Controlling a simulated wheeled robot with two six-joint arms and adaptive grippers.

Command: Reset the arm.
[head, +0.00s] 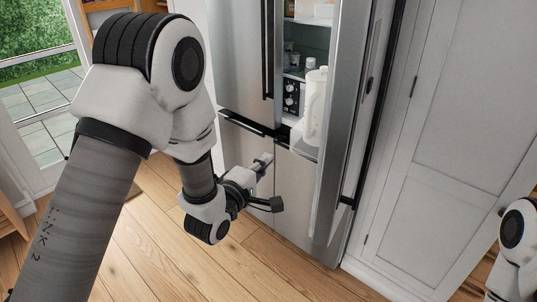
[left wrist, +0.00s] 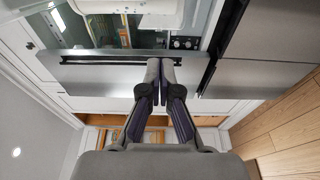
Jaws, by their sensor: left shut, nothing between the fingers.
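My left gripper (head: 263,161) is shut and empty, low in front of the lower panels of the steel fridge (head: 238,55). In the left wrist view its fingertips (left wrist: 160,70) are together in front of a steel door panel (left wrist: 95,75) with a long dark handle. I cannot tell whether they touch it. My left arm (head: 140,110) reaches in from the left. Part of my right arm (head: 515,240) shows at the right edge; its gripper is out of view.
The fridge's upper right door (head: 345,110) stands open, showing shelves and a white jug (head: 314,105). White cabinet doors (head: 435,130) stand to the right. Wooden floor (head: 150,255) lies clear in front. A glass door (head: 35,105) is at the left.

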